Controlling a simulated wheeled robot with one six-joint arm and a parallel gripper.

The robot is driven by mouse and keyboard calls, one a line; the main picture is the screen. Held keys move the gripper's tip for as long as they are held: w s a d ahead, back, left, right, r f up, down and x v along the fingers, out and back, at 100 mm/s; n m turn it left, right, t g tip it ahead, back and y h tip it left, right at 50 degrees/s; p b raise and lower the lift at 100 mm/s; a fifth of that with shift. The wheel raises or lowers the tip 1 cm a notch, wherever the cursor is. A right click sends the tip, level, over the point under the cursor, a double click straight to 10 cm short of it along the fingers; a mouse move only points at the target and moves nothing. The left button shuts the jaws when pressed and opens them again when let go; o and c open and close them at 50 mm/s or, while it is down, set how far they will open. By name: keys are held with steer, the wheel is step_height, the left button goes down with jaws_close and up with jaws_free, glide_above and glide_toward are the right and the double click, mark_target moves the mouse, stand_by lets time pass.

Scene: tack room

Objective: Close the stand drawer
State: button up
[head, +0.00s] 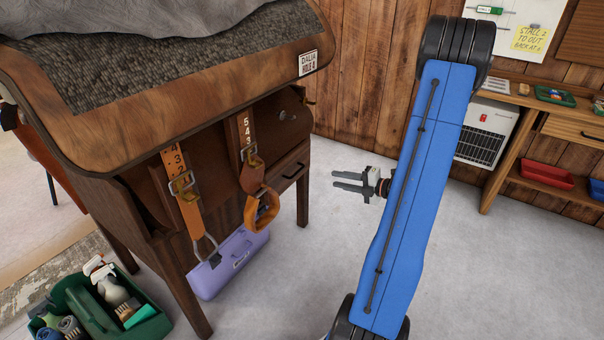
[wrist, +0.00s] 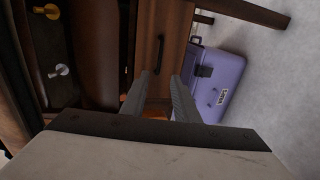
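The stand (head: 140,130) is a wooden saddle stand at the left of the head view. Its drawer (head: 290,172) is at the end facing my gripper, with a dark bar handle. In the wrist view the drawer front (wrist: 145,45) and its handle (wrist: 158,54) lie just beyond the fingertips. I cannot tell how far the drawer stands out. My gripper (head: 336,180) is open and empty, to the right of the drawer in the head view and apart from it. Its two fingers (wrist: 160,77) show a gap between them in the wrist view.
A purple box (head: 228,265) sits on the floor by the stand. Leather straps with buckles (head: 182,185) hang from its side. A green caddy (head: 100,310) with bottles stands at lower left. A workbench (head: 535,110) and white heater (head: 487,130) are at right. Floor between is clear.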

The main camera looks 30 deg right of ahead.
steer(key=x, duration=1.7)
steer(key=shift+w+a, duration=0.1)
steer(key=shift+w, duration=0.05)
jaws_close()
